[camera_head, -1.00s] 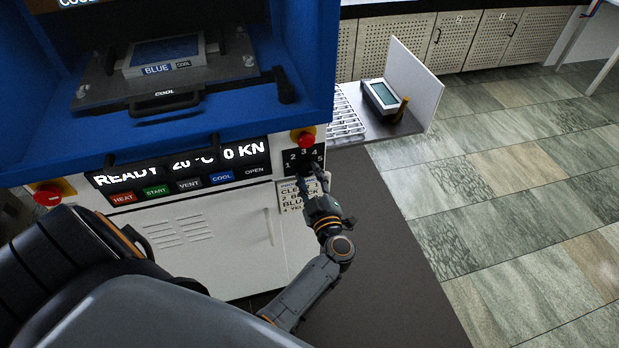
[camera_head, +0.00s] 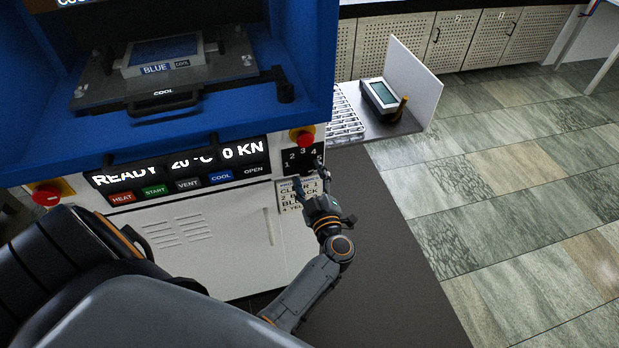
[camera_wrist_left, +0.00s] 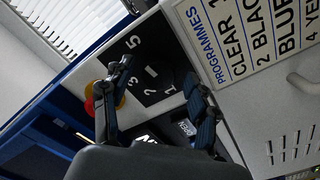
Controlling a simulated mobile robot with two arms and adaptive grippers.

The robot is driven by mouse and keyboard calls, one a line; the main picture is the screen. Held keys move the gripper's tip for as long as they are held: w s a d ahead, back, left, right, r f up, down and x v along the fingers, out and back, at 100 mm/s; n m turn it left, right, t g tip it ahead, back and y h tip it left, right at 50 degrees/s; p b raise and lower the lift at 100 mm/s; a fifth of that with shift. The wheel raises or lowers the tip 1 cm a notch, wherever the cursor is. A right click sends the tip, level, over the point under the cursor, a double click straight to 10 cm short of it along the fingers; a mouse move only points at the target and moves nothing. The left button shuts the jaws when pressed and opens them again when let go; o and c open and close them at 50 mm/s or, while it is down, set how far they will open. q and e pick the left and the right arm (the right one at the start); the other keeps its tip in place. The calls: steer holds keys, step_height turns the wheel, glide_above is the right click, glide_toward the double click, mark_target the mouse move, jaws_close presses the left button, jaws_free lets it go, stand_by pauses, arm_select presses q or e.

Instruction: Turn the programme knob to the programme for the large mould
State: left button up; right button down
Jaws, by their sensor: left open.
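The programme knob (camera_wrist_left: 155,80) is dark with a short white mark, on a black dial plate (camera_head: 291,167) with white numbers. I cannot tell which number the mark points to. My left gripper (camera_head: 309,176) is open in front of the dial, also in the left wrist view (camera_wrist_left: 157,75), one finger on each side of the knob. I cannot tell if the fingers touch it. A programme placard (camera_wrist_left: 240,35) below the dial lists CLEAR, BLACK, BLUE and a cut-off YE line. A mould (camera_head: 162,54) labelled BLUE lies in the press. My right gripper is not in view.
A red emergency button (camera_head: 303,137) is just above the dial. The display (camera_head: 175,163) reads READY, 20 °C, 0 KN, above a row of labelled buttons. A side shelf (camera_head: 395,122) with a small device (camera_head: 382,97) stands to the right. Floor beyond is clear.

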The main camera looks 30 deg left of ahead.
arm_select(q)
steer(key=shift+r+m, duration=0.1)
steer(key=shift+m, duration=0.2)
steer(key=m+p, duration=0.1)
steer(key=m, duration=0.1)
steer(key=shift+m, duration=0.4)
steer(key=m, duration=0.4)
steer(key=shift+a, duration=0.1)
steer(key=p+v, duration=0.4)
steer(key=v, duration=0.9)
steer(key=s+d+f+m+h+b, duration=0.2)
steer(key=f+m+h+b, duration=0.1)
steer(key=f, duration=0.8)
steer(key=s+d+f+m+h+b, duration=0.2)
steer(key=d+f+m+h+b, duration=0.1)
steer(key=f, duration=0.8)
steer(key=s+d+f+m+t+h+b, duration=0.1)
steer(key=s+d+f+m+h+b, duration=0.1)
steer(key=f+m+h+b, duration=0.3)
steer(key=shift+d+f+m+h, duration=0.6)
steer(key=shift+f+h, duration=1)
steer(key=shift+f, duration=1.7)
steer(key=shift+w+d, duration=0.1)
steer(key=shift+d, duration=0.05)
